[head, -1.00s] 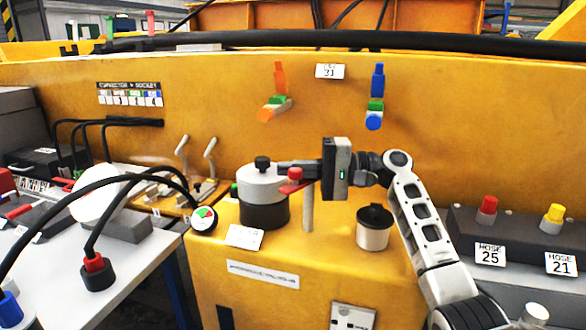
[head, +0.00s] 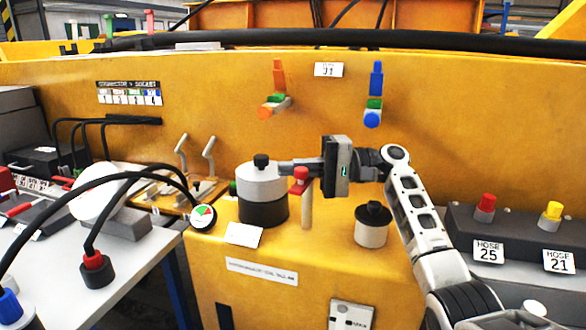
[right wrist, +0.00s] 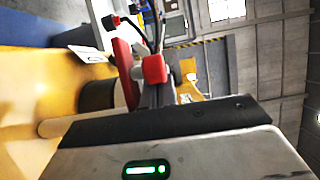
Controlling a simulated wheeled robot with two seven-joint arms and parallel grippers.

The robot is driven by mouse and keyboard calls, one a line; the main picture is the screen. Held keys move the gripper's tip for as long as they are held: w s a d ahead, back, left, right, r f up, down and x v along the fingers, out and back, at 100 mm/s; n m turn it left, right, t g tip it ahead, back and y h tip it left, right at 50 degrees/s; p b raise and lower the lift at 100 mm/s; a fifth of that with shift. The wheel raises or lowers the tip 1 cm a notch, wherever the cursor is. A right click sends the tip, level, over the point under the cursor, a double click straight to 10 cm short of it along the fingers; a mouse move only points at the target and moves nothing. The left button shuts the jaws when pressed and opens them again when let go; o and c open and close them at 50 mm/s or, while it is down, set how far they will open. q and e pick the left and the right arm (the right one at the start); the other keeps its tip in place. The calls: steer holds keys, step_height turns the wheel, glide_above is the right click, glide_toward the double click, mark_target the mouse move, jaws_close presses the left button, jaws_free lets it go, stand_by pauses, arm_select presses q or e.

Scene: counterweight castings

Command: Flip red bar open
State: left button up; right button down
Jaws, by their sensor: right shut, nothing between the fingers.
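The red bar (head: 298,187) has a red knob on it and sits atop a pale upright post (head: 307,212) on the yellow block. It looks foreshortened in the head view. My right gripper (head: 284,169) comes in from the right, its fingers shut and empty, pointing left just behind the red knob. In the right wrist view the red bar (right wrist: 124,65) runs lengthwise beside the fingers, and the red knob (right wrist: 154,70) covers part of them. I cannot tell whether the fingers touch the bar. My left gripper is not in view.
A grey-and-black cylinder (head: 262,196) stands left of the post, close to the fingertips. A black-lidded pot (head: 372,226) stands right of it. A round gauge (head: 203,216) and black hoses are at left. Orange (head: 274,105) and blue (head: 374,95) levers are on the wall.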

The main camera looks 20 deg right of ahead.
steer(key=shift+s+a+f, duration=0.1)
steer(key=shift+s+a, duration=0.05)
stand_by(0.7)
steer(key=b+v, duration=0.2)
steer(key=v, duration=1.4)
